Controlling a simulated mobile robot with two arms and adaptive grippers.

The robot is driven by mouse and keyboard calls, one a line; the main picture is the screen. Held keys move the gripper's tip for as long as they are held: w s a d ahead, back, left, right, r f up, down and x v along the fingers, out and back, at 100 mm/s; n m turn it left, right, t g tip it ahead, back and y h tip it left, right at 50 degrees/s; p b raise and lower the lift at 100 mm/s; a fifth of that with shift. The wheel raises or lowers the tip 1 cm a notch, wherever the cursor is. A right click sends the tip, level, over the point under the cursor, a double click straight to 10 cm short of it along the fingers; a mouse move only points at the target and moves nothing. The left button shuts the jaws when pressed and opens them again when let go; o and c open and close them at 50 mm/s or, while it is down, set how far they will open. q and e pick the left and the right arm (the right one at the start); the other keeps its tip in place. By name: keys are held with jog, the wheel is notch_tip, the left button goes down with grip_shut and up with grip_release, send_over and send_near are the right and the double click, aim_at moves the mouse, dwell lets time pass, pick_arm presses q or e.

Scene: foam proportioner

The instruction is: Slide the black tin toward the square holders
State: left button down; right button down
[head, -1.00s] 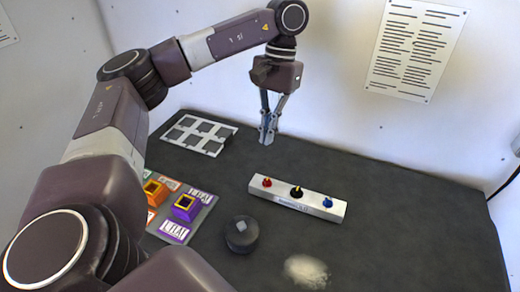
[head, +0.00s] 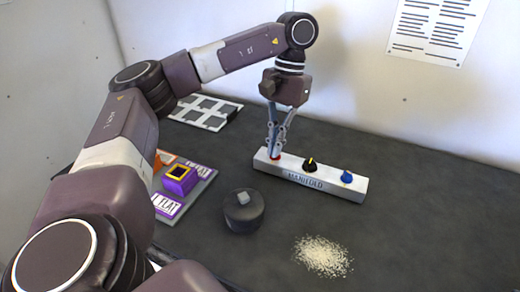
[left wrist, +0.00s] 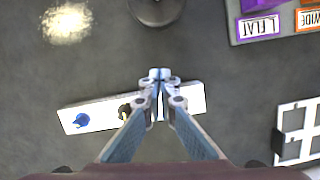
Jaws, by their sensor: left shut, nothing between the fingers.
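The black tin (head: 243,211), round with a small grey square on its lid, stands on the dark table in the head view. It shows in part at the top edge of the left wrist view (left wrist: 156,8). The purple square holder (head: 180,178) sits on a grey board (head: 205,184) left of the tin, with an orange one (head: 160,163) partly hidden by my arm. My left gripper (head: 275,155) is shut and empty, fingertips down at the red-knob end of the manifold, behind the tin and apart from it. My right gripper is not in view.
The white manifold (head: 335,188) with red, black and blue knobs lies behind and right of the tin. Pale grains (head: 323,257) lie to the tin's right front. A white frame with square openings (head: 232,107) lies at the back left. Bare table separates tin and board.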

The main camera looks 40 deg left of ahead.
aim_at(253, 193)
pick_arm(q)
jog(key=p+x, duration=0.2)
jog(key=x, duration=0.7)
jog(key=shift+s+f, duration=0.15)
jog(key=shift+f, duration=0.15)
jog(key=shift+s+f+p, duration=0.1)
jog(key=shift+s+p, duration=0.3)
jog(key=shift+p, duration=0.05)
jog(key=shift+s+d+f+p, duration=0.15)
jog(key=shift+s+p, duration=0.15)
jog(key=shift+s, duration=0.5)
jog(key=shift+s+d+r+p, duration=0.1)
jog(key=shift+s+d+p, duration=0.15)
jog(key=shift+s, duration=0.55)
jog(key=shift+f, duration=0.1)
jog(key=shift+s+d+f, duration=0.1)
jog(key=shift+s+f, duration=0.05)
jog(key=shift+s, duration=0.6)
jog(key=shift+s+d+b, duration=0.1)
jog(key=shift+s+b, duration=0.3)
jog(key=shift+s, duration=0.35)
